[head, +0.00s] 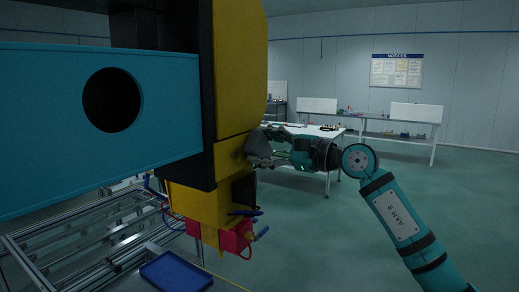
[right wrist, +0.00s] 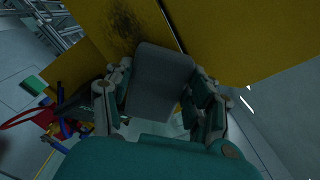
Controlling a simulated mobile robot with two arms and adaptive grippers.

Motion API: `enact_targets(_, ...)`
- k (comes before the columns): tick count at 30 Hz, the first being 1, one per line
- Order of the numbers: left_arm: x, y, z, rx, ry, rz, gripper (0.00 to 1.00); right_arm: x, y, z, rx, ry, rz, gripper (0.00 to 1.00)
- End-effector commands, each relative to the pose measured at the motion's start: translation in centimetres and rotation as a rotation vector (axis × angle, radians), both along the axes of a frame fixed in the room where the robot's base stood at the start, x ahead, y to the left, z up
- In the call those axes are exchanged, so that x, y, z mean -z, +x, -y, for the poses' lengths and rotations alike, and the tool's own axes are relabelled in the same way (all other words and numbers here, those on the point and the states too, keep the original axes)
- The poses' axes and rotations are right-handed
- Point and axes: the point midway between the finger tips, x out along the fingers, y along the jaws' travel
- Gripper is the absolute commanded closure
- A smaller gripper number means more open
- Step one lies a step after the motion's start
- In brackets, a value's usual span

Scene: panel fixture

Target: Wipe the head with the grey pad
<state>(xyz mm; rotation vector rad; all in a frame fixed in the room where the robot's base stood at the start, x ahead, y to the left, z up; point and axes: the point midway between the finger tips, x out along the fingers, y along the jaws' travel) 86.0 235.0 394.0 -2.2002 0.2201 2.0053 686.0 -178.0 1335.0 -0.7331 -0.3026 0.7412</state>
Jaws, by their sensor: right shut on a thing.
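The yellow head (head: 235,75) hangs at the centre-left of the head view, with a yellow lower block (head: 200,205) under it. In the right wrist view, a dark smudge (right wrist: 124,22) marks its yellow surface (right wrist: 225,35). My right gripper (head: 276,157) is at the right side of the head, shut on the grey pad (head: 258,146). The pad (right wrist: 160,75) sits between the fingers, close against the yellow surface and just below the smudge. I cannot tell for sure whether it touches. My left gripper is not in view.
A teal beam (head: 150,155) with a round hole fills the left. Red fittings (head: 236,236) with cables hang under the head. A blue tray (head: 176,271) and metal rails (head: 85,235) lie below. Tables (head: 310,131) stand behind; the floor at right is free.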

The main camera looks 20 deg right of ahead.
Motion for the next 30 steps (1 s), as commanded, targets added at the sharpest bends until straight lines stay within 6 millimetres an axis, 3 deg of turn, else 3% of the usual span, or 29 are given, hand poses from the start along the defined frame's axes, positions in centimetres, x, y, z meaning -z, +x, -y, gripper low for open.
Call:
enact_targets(8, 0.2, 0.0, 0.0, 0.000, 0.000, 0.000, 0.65, 0.0, 0.2, 0.2, -0.001, 0.000, 0.001, 0.70)
enact_targets(30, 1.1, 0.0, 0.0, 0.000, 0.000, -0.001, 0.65, 0.1, -3.2, -3.4, -0.005, -0.003, 0.002, 0.70)
